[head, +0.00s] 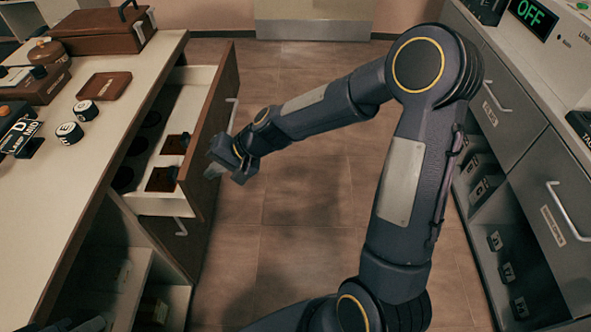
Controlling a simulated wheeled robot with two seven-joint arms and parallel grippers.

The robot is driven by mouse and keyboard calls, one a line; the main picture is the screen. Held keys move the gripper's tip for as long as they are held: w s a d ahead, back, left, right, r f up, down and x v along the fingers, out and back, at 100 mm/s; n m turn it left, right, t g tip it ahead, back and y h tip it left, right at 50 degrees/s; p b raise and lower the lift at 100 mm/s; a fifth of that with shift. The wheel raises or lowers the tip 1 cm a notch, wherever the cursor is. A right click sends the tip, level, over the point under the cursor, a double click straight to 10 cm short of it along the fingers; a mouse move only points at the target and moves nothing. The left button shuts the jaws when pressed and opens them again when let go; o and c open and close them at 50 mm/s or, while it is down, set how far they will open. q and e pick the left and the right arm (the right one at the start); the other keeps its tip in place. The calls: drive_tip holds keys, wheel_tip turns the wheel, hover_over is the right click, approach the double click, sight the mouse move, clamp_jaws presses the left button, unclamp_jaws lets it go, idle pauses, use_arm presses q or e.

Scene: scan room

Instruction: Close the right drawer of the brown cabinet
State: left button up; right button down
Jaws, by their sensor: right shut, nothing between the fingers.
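The cabinet (150,235) with a pale top is at the left. Its drawer, with a brown front (219,112), stands pulled out to the right over the floor. The drawer's pale interior shows round dark recesses and two small brown items (162,179). My right gripper (218,163) is shut and empty, at the outer side of the drawer front near its closer end. I cannot tell whether it touches the panel. My left gripper cannot be made out; only a dark piece shows at the bottom left edge.
A brown case (100,30), a small brown tray (104,86) and lettered dials (70,133) sit on the cabinet top. A grey cabinet (545,180) with handles and open shelves lines the right. The tiled floor (305,200) between is clear.

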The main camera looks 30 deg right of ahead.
drive_tip(key=w+a+p, duration=0.1)
drive_tip(key=w+a, duration=0.2)
drive_tip(key=a, duration=0.1)
drive_tip(key=w+a+p, duration=0.2)
drive_tip(key=w+a, duration=0.1)
drive_tip(key=a, duration=0.2)
drive_tip(key=w+a+p, duration=0.1)
drive_tip(key=w+a, duration=0.1)
drive_tip(key=a, duration=0.3)
drive_tip(key=shift+w+a, duration=0.1)
drive_tip(key=shift+w, duration=0.3)
drive_tip(key=shift+a+r+p, duration=0.1)
drive_tip(key=shift+p, duration=0.2)
drive_tip(key=shift+w+a, duration=0.1)
